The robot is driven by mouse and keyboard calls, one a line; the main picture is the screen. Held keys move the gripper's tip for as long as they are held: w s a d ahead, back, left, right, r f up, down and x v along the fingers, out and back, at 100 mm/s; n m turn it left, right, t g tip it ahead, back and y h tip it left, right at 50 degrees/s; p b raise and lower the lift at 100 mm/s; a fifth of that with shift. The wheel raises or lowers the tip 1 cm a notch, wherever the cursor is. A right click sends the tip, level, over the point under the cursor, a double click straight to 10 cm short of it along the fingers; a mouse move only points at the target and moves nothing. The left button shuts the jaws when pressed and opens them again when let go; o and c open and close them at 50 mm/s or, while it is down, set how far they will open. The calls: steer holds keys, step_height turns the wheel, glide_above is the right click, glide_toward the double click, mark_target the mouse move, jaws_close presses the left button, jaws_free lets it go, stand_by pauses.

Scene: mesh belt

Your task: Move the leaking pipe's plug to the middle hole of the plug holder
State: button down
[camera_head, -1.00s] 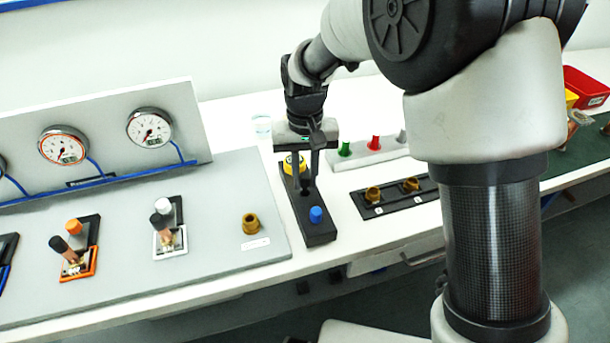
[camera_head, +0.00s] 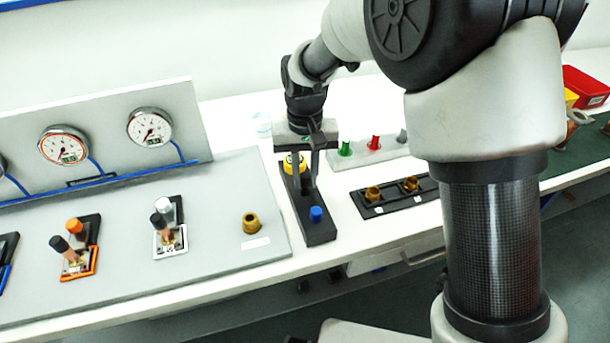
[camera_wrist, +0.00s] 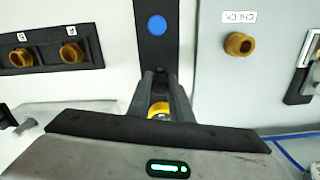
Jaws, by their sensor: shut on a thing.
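The black plug holder block (camera_head: 320,236) lies on the white bench beside the grey panel. A blue plug (camera_head: 316,214) stands at its near end, and it also shows in the wrist view (camera_wrist: 157,25). A round yellow plug (camera_head: 291,166) sits at its far end, partly behind my gripper; some yellow shows between my fingers in the wrist view (camera_wrist: 159,109). My gripper (camera_head: 307,188) points down at the middle of the holder, between blue and yellow.
Right of the holder lies a black strip (camera_head: 392,206) with two brass fittings. Behind it is a white rack with green, red (camera_head: 373,144) and grey plugs.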

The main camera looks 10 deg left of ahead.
mark_target(306, 176)
steer(key=shift+f+b, duration=0.6)
steer(key=shift+f, duration=0.5)
steer(key=c, duration=1.5)
jaws_free()
steer(key=shift+r, duration=0.1)
step_height(306, 176, up, 17)
steer(key=shift+r+p, duration=0.2)
steer(key=shift+p, duration=0.65)
steer(key=shift+d, duration=0.1)
